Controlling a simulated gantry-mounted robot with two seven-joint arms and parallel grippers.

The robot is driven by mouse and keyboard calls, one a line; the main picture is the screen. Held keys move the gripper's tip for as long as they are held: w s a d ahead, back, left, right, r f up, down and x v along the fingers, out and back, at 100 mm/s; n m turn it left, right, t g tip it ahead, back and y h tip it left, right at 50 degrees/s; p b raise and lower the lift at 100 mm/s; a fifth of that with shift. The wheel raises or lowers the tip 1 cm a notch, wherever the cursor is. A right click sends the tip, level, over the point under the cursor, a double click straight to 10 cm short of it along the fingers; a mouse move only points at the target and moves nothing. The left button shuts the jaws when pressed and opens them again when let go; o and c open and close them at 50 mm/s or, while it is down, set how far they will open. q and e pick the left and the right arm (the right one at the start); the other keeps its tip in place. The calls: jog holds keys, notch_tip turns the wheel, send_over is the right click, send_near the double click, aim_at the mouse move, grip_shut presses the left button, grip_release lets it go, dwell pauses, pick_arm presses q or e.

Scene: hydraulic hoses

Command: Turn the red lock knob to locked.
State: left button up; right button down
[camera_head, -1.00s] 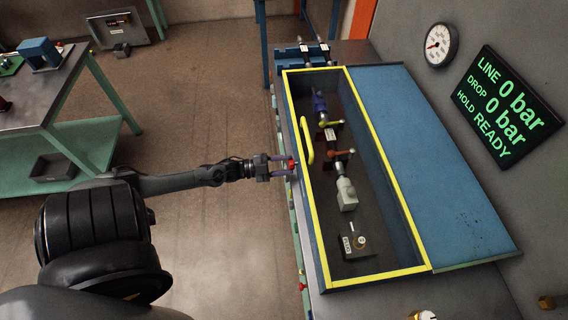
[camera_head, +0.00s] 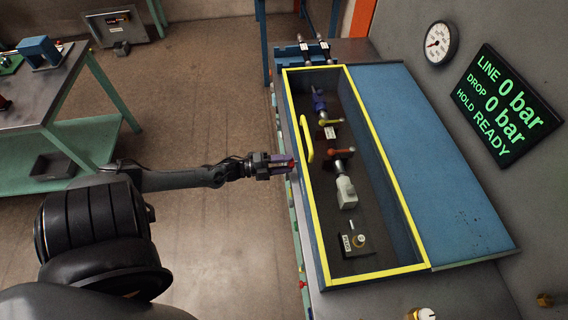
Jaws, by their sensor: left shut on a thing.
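The red lock knob (camera_head: 291,164) is small and sits on the left side face of the yellow-framed box. My left gripper (camera_head: 288,163) reaches in from the left at the knob, with its fingers closed together on it. The fingers hide most of the knob, and I cannot tell which way it is turned. My right gripper does not show.
The box has a yellow-edged clear cover (camera_head: 318,230) with a yellow handle (camera_head: 307,139); hose fittings lie beneath it. A screen (camera_head: 508,105) reads 0 bar and HOLD READY. A green bench (camera_head: 75,150) stands left, with open floor between.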

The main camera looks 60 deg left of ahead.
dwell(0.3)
pick_arm(q)
jog(key=o, duration=1.1)
jog(key=shift+c, duration=0.2)
jog(key=v, duration=1)
jog(key=shift+s+a, duration=0.15)
jog(key=shift+s, duration=0.25)
